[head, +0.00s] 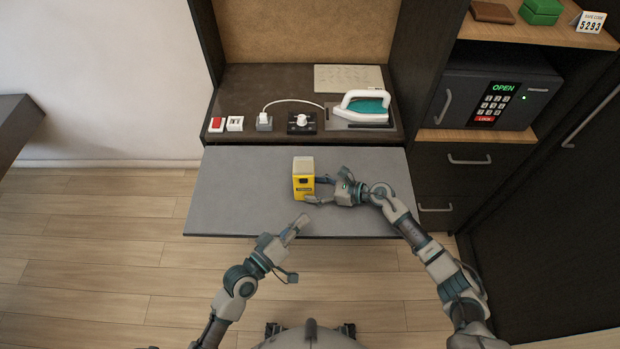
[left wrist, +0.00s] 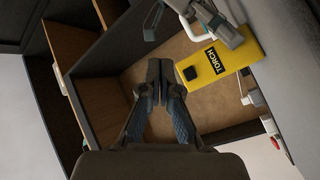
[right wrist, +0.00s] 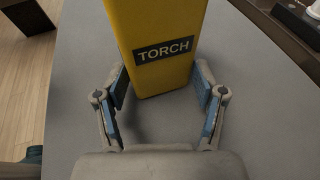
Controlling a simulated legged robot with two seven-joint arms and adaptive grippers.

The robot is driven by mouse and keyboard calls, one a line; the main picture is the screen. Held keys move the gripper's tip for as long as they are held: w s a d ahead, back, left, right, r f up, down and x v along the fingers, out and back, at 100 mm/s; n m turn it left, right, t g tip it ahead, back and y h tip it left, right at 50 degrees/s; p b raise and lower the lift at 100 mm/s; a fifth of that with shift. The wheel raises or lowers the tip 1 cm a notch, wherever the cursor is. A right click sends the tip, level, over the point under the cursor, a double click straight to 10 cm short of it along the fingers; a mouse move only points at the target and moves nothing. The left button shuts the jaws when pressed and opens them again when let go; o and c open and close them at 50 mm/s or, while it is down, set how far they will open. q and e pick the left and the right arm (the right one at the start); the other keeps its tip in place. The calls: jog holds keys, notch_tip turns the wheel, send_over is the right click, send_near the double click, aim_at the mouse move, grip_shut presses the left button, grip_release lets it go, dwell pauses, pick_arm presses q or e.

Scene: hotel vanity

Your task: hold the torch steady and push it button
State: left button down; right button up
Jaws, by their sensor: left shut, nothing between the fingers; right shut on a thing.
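The torch (head: 303,187) is a yellow block with a pale top, standing upright on the grey pull-out surface (head: 240,200). My right gripper (head: 312,190) is shut on its sides from the right; in the right wrist view the fingers (right wrist: 160,88) flank the yellow body (right wrist: 160,25) under the TORCH label.
A safe (head: 490,97) stands at the right. The grey surface left of the torch is clear.

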aim_at(307, 181)
pick_arm(q)
jog(key=w, duration=0.8)
jog(key=shift+w+a, duration=0.4)
jog(key=shift+w, duration=0.1)
dwell(0.9)
jog(key=shift+w, duration=0.3)
jog(key=shift+w, duration=0.2)
dwell(0.5)
jog(key=shift+s, duration=0.1)
jog(key=shift+s+r, duration=0.1)
jog(key=shift+s, duration=0.5)
